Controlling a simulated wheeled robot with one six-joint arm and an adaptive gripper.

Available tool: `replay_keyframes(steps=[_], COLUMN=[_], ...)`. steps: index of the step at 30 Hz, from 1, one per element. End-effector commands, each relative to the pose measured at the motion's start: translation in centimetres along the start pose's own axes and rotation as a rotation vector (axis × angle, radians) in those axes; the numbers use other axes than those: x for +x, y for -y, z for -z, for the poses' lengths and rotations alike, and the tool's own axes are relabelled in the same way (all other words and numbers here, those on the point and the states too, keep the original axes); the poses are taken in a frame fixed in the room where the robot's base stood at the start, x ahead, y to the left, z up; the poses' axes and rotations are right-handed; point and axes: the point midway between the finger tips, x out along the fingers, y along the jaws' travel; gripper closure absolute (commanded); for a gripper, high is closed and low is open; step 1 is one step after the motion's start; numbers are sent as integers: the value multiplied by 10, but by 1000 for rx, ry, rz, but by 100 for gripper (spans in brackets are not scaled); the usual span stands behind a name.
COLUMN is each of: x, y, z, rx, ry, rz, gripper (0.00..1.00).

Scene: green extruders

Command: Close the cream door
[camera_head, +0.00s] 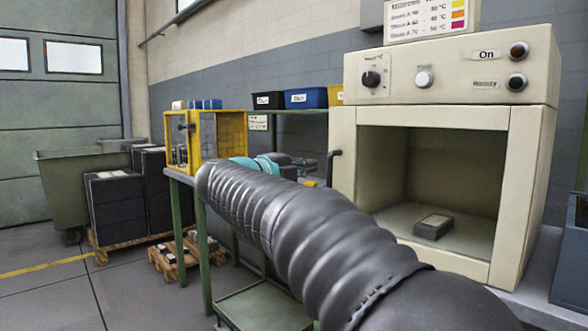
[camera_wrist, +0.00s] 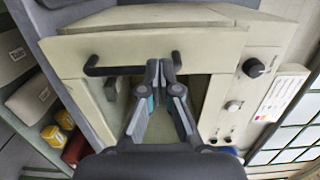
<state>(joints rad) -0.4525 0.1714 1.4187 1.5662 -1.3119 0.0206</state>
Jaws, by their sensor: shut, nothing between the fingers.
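The cream door (camera_head: 342,190) is a frame around a large window on the front of the cream oven (camera_head: 450,75). Its black handle (camera_head: 333,166) is at the left edge. The door looks nearly flush with the oven; I cannot tell if a narrow gap is left. In the wrist view, turned sideways, the door (camera_wrist: 215,45) and handle (camera_wrist: 130,70) lie ahead. My gripper (camera_wrist: 168,68) is shut and empty, fingertips at the right end of the handle; contact is unclear. In the head view, my gripper (camera_head: 300,162) is partly hidden behind my arm.
A grey block (camera_head: 433,226) lies in the oven chamber. A yellow-framed box (camera_head: 215,140) stands on the bench left of the oven. Blue and black bins (camera_head: 305,98) sit on a shelf behind. Pallets with black crates (camera_head: 115,205) are at left, with open floor in front.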

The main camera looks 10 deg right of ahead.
Motion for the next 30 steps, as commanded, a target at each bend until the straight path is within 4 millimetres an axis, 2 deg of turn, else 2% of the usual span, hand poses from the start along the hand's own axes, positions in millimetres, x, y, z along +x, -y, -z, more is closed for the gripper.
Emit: replay_keyframes(steps=[1, 6, 12, 27, 30], x=[11, 40, 61, 68, 76], y=[0, 0, 0, 0, 3], z=[1, 0, 0, -1, -1], rx=[-1, -1, -1, -1, -3], ry=[-4, -2, -1, 0, -21], rz=[0, 0, 0, 0, -1], gripper=[100, 100, 100, 100, 100])
